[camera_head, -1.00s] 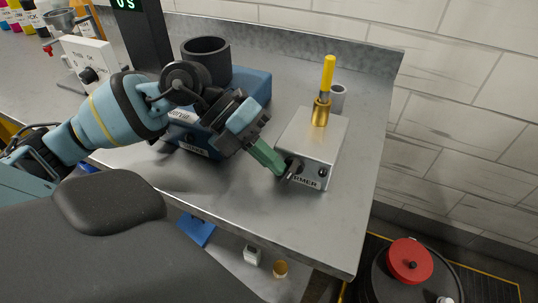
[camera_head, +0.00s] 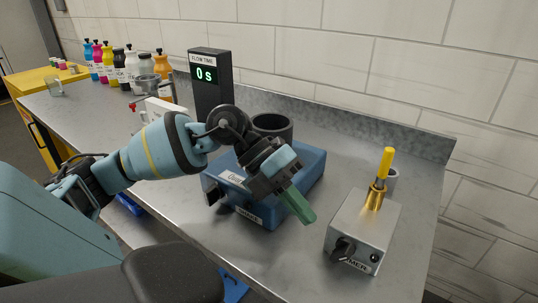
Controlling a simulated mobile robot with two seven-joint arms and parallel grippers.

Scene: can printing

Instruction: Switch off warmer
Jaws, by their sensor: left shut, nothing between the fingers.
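The warmer (camera_head: 365,225) is a grey metal box near the right end of the steel counter. A black knob (camera_head: 343,249) is on its front face, beside a label partly reading "WARMER" and a small dark round part. A brass holder with a yellow-handled tool (camera_head: 383,175) stands on top. My left gripper (camera_head: 302,210) is shut and empty, its green fingers pointing down to the right. It is left of the warmer and apart from the knob. My right gripper is not in view.
A blue shaker box (camera_head: 310,168) with a dark cup (camera_head: 272,125) stands behind my left gripper. A "FLOW TIME" display (camera_head: 207,77) reads 0 s. Several coloured bottles (camera_head: 120,65) line the far left.

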